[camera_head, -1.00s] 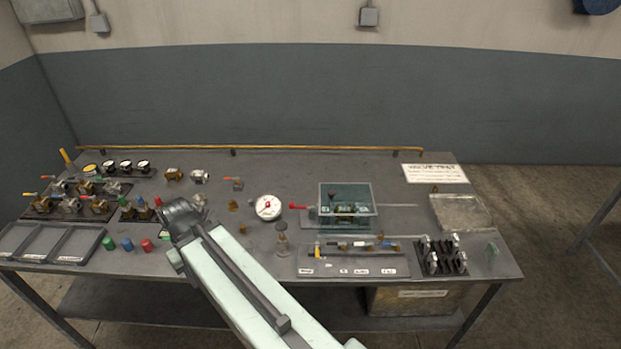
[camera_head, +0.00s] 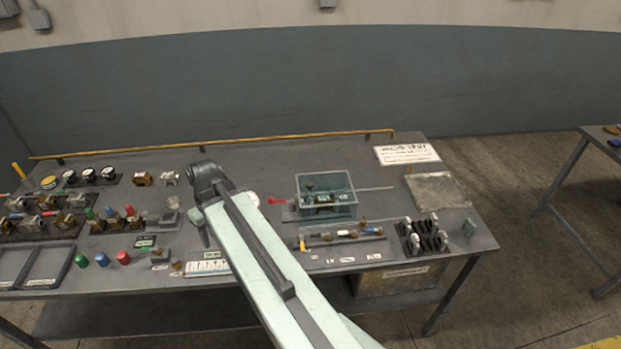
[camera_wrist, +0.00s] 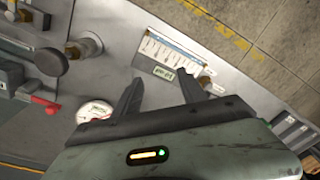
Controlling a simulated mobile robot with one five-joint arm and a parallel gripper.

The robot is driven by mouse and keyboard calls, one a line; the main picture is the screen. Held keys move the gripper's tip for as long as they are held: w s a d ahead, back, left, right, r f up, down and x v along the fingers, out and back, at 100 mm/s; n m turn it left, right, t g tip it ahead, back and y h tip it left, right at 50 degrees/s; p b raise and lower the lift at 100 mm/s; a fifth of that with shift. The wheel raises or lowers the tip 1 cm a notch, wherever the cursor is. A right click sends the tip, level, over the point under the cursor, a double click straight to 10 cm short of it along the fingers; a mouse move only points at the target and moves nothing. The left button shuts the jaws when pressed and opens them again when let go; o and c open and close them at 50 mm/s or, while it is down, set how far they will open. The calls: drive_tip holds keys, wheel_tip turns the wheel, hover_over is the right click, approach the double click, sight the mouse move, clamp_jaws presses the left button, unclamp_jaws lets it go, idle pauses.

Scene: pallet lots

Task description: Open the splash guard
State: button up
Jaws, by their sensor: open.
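The splash guard (camera_head: 325,190) is a clear, greenish box-shaped cover on the bench, right of centre in the head view. It sits over a fixture with a red-ended lever (camera_head: 277,200) on its left side. The guard looks closed over the fixture. My gripper (camera_wrist: 168,92) shows in the wrist view with its two dark fingers apart and nothing between them. It is above the bench, beside a white chart and a round gauge (camera_wrist: 95,112). In the head view my arm reaches up to the left of the guard, and the fingers are mostly hidden there.
Valves and gauges crowd the bench's left side, with trays (camera_head: 48,268) at its front. A tool strip (camera_head: 345,250) and a black rack (camera_head: 422,236) stand in front and right of the guard. A flat grey plate (camera_head: 437,192) lies at the right.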

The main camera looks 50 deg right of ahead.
drive_tip(key=s+d+r+t+p, duration=0.1)
drive_tip(key=d+r, duration=0.1)
drive_tip(key=d, duration=0.7)
drive_tip(key=d+r+t+p, duration=0.1)
drive_tip(key=d+r+p, duration=0.15)
drive_tip(key=d, duration=0.55)
drive_tip(key=t+p, duration=0.2)
approach(310, 183)
drive_tip(key=shift+n, duration=0.4)
drive_tip(key=b+x, duration=0.8)
drive_tip(key=shift+f, duration=0.2)
drive_tip(key=shift+r, duration=0.1)
clamp_jaws()
